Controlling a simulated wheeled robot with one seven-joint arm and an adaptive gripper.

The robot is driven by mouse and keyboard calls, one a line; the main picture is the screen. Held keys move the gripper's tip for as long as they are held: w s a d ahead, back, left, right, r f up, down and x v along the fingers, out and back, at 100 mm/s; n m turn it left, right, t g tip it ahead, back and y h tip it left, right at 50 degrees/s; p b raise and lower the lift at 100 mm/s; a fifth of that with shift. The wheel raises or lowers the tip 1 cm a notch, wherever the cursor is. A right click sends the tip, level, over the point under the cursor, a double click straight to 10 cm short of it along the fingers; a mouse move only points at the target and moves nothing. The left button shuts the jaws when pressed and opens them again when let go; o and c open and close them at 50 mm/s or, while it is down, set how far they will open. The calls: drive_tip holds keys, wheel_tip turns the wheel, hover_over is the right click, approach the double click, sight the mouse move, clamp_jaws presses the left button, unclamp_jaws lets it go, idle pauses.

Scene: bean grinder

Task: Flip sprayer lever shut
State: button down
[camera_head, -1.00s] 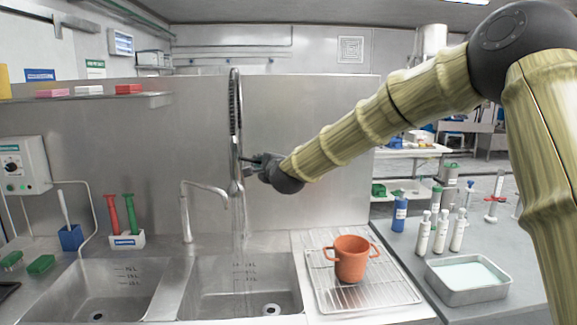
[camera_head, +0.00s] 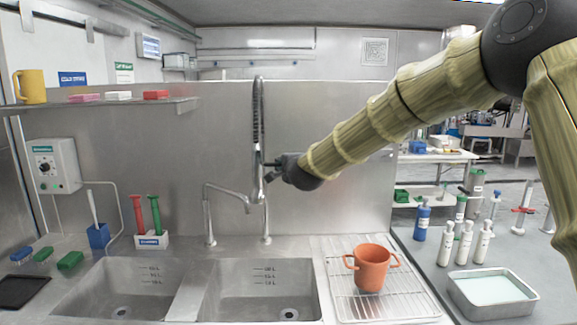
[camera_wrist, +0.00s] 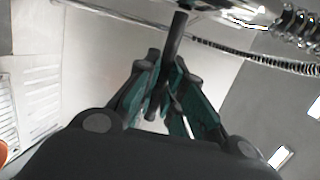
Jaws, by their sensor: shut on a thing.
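The sprayer (camera_head: 258,185) hangs upright on a tall coiled hose over the right-hand sink basin. No water stream shows below it. My gripper (camera_head: 274,169) is at the sprayer's right side, level with the upper part of its head. In the wrist view my gripper (camera_wrist: 165,88) is shut on a dark rod-like lever (camera_wrist: 179,35), which sticks out between the fingers. The sprayer's shiny metal shows along the top of that view. Where the lever joins the sprayer is hard to make out.
An orange two-handled pot (camera_head: 371,268) stands on a wire rack (camera_head: 343,303) right of the basin (camera_head: 245,292). A thin faucet (camera_head: 208,220) stands left of the sprayer. A steel backsplash (camera_head: 330,125) is behind. A metal tray (camera_head: 492,312) and several bottles stand at right.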

drive_tip(key=c, duration=1.5)
unclamp_jaws()
drive_tip(key=v, duration=1.2)
